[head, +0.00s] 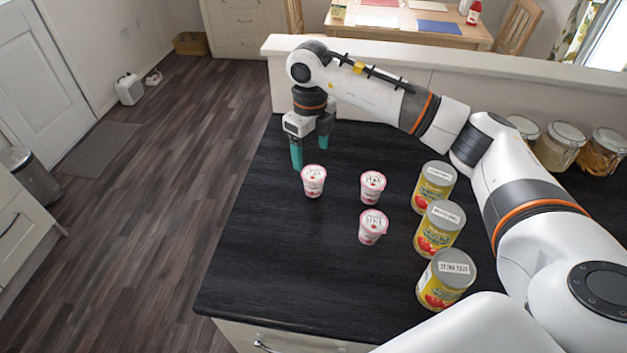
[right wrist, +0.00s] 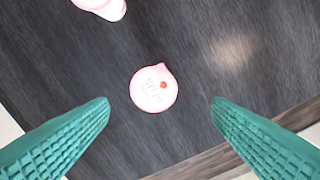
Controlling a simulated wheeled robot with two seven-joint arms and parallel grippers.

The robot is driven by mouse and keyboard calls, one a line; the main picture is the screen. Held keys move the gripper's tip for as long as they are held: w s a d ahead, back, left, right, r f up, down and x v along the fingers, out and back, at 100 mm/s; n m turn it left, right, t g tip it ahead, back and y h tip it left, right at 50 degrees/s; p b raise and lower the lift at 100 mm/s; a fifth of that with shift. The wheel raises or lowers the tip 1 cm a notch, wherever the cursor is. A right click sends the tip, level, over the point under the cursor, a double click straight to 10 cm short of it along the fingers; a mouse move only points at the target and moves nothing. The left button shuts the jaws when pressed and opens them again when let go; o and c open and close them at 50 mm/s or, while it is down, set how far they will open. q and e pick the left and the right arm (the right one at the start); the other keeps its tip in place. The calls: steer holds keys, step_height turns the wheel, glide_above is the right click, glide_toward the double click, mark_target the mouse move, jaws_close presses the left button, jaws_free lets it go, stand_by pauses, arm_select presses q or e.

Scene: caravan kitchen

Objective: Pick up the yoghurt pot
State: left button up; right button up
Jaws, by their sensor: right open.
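Several small white-and-pink items are yoghurt pots on the dark worktop: the left one (head: 313,181), the back middle one (head: 372,187) and the front middle one (head: 372,227). All stand upright. My right gripper (head: 311,152) is open, pointing down above the worktop, just behind the left pot in the head view. In the right wrist view, one pot's pink-rimmed lid (right wrist: 154,89) lies between and ahead of the open teal fingers (right wrist: 160,118), not touched by them. Part of another pot (right wrist: 103,6) shows at the top left edge. My left gripper is out of view.
A row of yellow tins, front (head: 445,280), middle (head: 439,229) and back (head: 433,187), stands right of the pots. Glass jars (head: 558,146) stand at the back right. The worktop's left edge is near the left pot; the front left worktop (head: 290,265) is clear.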

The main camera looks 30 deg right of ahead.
mark_target(312, 172)
step_height(312, 172, down, 3)
steer(key=shift+f+p, duration=0.1)
steer(key=shift+p, duration=0.25)
steer(key=f, duration=0.1)
steer(key=f+p, duration=0.1)
steer(key=f, duration=0.1)
steer(key=f+p, duration=0.1)
steer(key=shift+w+d+f, duration=0.2)
steer(key=shift+d+f, duration=0.1)
steer(key=shift+f, duration=0.45)
steer(key=shift+r, duration=0.1)
steer(key=c, duration=1)
